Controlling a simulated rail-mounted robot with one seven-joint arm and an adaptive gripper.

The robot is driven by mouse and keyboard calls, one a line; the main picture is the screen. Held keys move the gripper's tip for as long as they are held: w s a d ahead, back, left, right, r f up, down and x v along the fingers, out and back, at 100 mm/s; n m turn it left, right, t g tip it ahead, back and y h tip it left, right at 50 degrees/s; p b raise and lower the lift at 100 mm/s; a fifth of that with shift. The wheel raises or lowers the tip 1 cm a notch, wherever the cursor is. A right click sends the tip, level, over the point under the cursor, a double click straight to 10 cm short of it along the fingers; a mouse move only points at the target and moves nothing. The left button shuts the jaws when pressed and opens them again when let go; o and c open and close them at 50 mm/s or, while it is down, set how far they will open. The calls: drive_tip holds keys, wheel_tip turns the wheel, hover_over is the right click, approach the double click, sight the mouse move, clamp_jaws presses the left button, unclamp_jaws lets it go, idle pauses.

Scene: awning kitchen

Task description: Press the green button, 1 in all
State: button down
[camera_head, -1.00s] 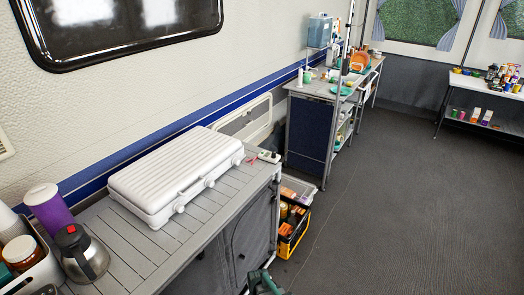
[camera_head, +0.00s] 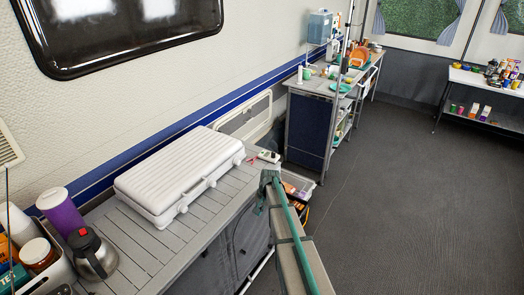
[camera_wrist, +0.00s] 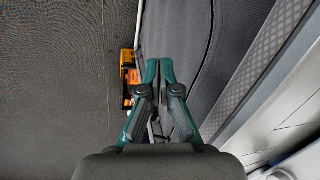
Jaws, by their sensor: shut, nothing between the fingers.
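A small pale box (camera_head: 268,157) lies at the far right end of the grey slatted counter (camera_head: 170,240), beyond the white case. It may carry the button, but a green button is too small to make out. A thin red item lies just left of it. My gripper (camera_head: 263,208) is in front of the counter's right end, nearer the camera than the box and apart from it. In the wrist view my gripper (camera_wrist: 160,66) shows two green fingers with their tips together and nothing between them. The box does not show clearly in the wrist view.
A white ribbed case (camera_head: 180,172) fills much of the counter. A steel jug (camera_head: 92,256) and purple cup (camera_head: 60,212) stand at left. A yellow-orange crate (camera_wrist: 128,75) sits low beside the counter. A second workstation (camera_head: 310,125) stands behind. The floor (camera_head: 400,200) at right is clear.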

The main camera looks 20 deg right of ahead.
sight(263, 152)
drive_tip(key=w+d+r, duration=0.2)
drive_tip(key=w+r, duration=0.1)
drive_tip(key=w+d+r+t, duration=0.1)
drive_tip(key=w+d+r, duration=0.1)
drive_tip(key=w+r, duration=0.1)
drive_tip(key=w+d+r+t+b, duration=0.1)
drive_tip(key=w+d+r, duration=0.2)
drive_tip(key=w+r, duration=0.1)
drive_tip(key=shift+w+m, duration=0.4)
drive_tip(key=shift+w, duration=0.3)
drive_tip(key=w+b, duration=0.1)
drive_tip(key=w, duration=0.1)
drive_tip(key=w+d+r+t+b, duration=0.1)
drive_tip(key=w, duration=0.1)
drive_tip(key=w+d+r+t, duration=0.1)
drive_tip(key=w, duration=0.1)
drive_tip(key=shift+w+d+r+n+b, duration=0.2)
drive_tip(key=shift+d+n+b, duration=0.1)
drive_tip(key=shift+b, duration=0.1)
drive_tip(key=w+d+r+n+t+b, duration=0.1)
drive_tip(key=w+d+r+t+b, duration=0.2)
drive_tip(key=w+r, duration=0.6)
drive_tip(key=w+d+b, duration=0.2)
drive_tip(key=shift+w+d+n+h, duration=0.25)
drive_tip(key=shift+d+n+h, duration=0.05)
drive_tip(key=shift+f, duration=0.15)
